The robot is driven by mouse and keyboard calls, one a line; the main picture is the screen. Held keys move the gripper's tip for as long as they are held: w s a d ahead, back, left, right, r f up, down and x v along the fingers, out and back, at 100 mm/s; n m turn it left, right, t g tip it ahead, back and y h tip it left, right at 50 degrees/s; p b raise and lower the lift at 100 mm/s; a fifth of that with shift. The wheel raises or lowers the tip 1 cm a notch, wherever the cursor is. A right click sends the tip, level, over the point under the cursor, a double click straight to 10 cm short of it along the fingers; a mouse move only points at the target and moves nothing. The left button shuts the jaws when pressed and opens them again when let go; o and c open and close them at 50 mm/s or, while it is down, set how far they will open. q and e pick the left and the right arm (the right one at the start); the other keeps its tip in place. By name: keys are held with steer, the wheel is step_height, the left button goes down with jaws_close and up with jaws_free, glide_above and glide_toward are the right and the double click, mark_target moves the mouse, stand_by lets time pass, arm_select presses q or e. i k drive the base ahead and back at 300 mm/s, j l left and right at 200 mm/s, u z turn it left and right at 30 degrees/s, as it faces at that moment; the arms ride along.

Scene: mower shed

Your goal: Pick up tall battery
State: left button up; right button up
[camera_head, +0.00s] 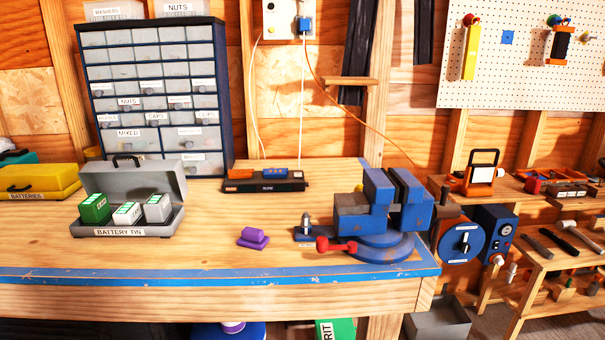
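Three box-shaped batteries stand in the open grey battery tin (79,232) on the left of the workbench. The left battery (94,209) is green with a white-marked top. The middle battery (127,214) is white and green and sits lower. The right battery (158,208) is pale grey with a green-marked top. The left and right ones look taller than the middle one, but I cannot tell which is tallest. The tin's lid is up behind them, and its front wall hides their bases. Neither of my grippers is in view.
A black charger (264,184) with orange and blue parts lies at the back middle. A purple object (253,238) and a blue vise (380,225) stand to the right. A yellow case (40,181) and a drawer cabinet (155,95) are near the tin. Bench front is clear.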

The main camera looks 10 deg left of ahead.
mark_target(158, 210)
steer(key=u, duration=0.5)
steer(key=k+u, duration=0.15)
steer(key=u, duration=0.3)
steer(key=k+u, duration=0.1)
steer(key=u, duration=0.4)
